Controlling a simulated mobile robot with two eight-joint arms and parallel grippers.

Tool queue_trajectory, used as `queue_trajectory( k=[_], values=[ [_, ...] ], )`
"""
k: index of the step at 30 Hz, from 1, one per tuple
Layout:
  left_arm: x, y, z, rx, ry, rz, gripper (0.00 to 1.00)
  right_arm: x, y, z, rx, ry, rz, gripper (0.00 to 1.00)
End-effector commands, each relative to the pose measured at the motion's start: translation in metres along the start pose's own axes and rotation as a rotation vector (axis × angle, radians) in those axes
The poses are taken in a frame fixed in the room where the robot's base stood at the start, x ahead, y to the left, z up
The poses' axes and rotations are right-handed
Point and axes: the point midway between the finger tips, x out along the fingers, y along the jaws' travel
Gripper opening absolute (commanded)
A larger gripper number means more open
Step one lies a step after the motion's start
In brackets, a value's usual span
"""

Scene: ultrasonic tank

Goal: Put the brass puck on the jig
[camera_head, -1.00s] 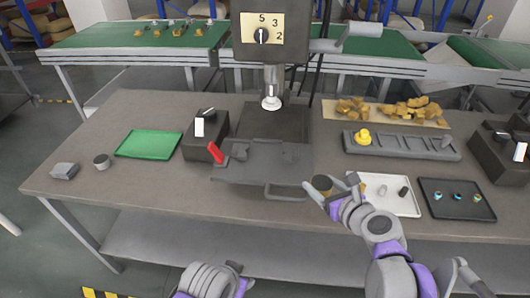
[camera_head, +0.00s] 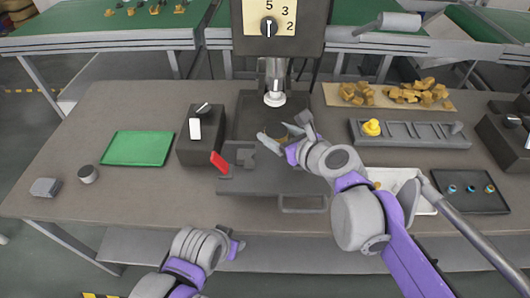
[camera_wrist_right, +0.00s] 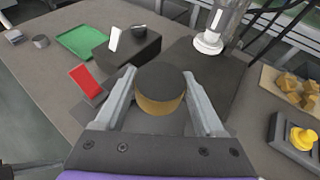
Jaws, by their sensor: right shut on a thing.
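The brass puck (camera_wrist_right: 160,88) has a dark top and a brass-coloured side. My right gripper (camera_head: 282,132) is shut on it, with a finger on each side in the right wrist view. In the head view the puck is partly hidden by the fingers. The gripper holds it over the rear part of the jig (camera_head: 262,180), a grey plate with a red lever (camera_head: 219,161) at its left, in front of the press. I cannot tell the exact height of the puck. My left gripper (camera_head: 238,246) is low, in front of the table, and its fingers are unclear.
The press ram (camera_head: 274,98) hangs just behind the right gripper. A black control box (camera_head: 201,150) stands left of the jig, beside a green tray (camera_head: 137,149). A slotted grey rack (camera_head: 410,135), a white tray (camera_head: 424,207) and a black tray (camera_head: 462,205) are on the right.

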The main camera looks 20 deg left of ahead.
Motion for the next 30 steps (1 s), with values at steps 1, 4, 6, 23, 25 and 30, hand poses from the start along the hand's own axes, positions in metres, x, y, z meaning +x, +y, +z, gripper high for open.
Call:
queue_trajectory(
  k=[1, 4, 6, 23, 25, 30],
  values=[
    [0.0, 0.0, 0.0, 0.0, 0.0, 0.0, 0.5, 0.0, 0.0, 0.0, 0.001, -0.001, -0.001, 0.0],
    [0.0, 0.0, 0.0, 0.0, 0.0, 0.0, 0.5, 0.001, 0.0, -0.002, 0.001, -0.001, -0.001, 0.0],
    [0.001, 0.0, 0.001, 0.0, -0.001, 0.0, 0.5, 0.004, -0.001, -0.01, 0.001, -0.001, -0.001, 0.0],
    [0.01, 0.0, 0.007, 0.0, -0.004, 0.0, 0.5, 0.033, -0.001, -0.078, 0.0, 0.0, -0.001, 0.0],
    [0.011, 0.0, 0.007, 0.0, -0.004, 0.0, 0.5, 0.036, 0.0, -0.086, 0.001, 0.0, -0.001, 0.0],
    [0.011, 0.0, 0.008, 0.0, -0.005, 0.0, 0.5, 0.038, 0.0, -0.093, 0.001, -0.001, -0.001, 0.0]
  ],
)
